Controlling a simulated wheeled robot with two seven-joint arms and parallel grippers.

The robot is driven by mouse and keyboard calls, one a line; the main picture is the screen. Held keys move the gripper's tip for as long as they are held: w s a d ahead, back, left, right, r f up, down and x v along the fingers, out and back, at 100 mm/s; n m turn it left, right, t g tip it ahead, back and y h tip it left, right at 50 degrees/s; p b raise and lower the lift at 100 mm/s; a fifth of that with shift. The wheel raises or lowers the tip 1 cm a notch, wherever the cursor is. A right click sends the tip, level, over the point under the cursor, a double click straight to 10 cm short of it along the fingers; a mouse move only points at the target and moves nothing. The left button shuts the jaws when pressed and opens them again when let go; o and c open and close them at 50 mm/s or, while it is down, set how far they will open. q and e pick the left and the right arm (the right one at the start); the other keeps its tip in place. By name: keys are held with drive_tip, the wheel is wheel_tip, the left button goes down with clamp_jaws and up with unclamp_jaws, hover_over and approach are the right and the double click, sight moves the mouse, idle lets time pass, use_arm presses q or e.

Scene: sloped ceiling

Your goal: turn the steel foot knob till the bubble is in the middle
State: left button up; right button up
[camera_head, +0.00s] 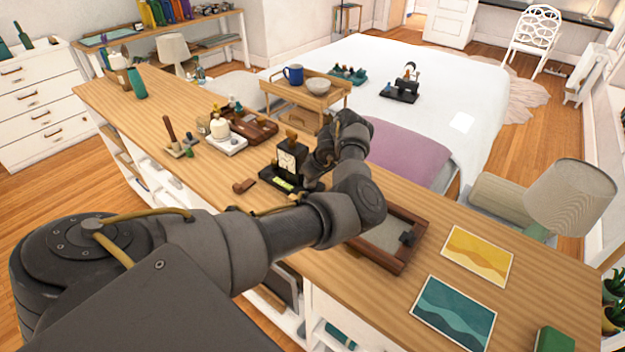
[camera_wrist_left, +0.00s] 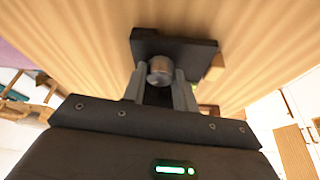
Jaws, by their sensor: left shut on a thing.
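The steel foot knob (camera_wrist_left: 160,68) is a round metal cylinder at the edge of a black base (camera_wrist_left: 190,48) in the left wrist view. My left gripper (camera_wrist_left: 159,80) is shut on it, one finger on each side. In the head view, a small instrument with a pale square face (camera_head: 288,160) stands on the wooden counter. A yellow-green vial (camera_head: 283,185) lies at the front of its dark base; the bubble is too small to make out. My left arm covers the base's right side and the knob there. My right gripper is in neither view.
A small brown block (camera_head: 243,185) lies left of the instrument. A framed tray (camera_head: 412,262) lies to the right, partly behind my forearm. A white device (camera_head: 222,142) and a wooden box (camera_head: 252,126) stand farther left. Bare counter shows beyond the yellow print (camera_head: 478,255).

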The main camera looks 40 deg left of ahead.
use_arm(q)
drive_tip(key=o, duration=1)
drive_tip(key=shift+c, duration=0.2)
drive_tip(key=shift+r, duration=0.1)
drive_tip(key=v, duration=1)
drive_tip(key=shift+r+p, duration=0.3)
drive_tip(key=shift+p, duration=0.05)
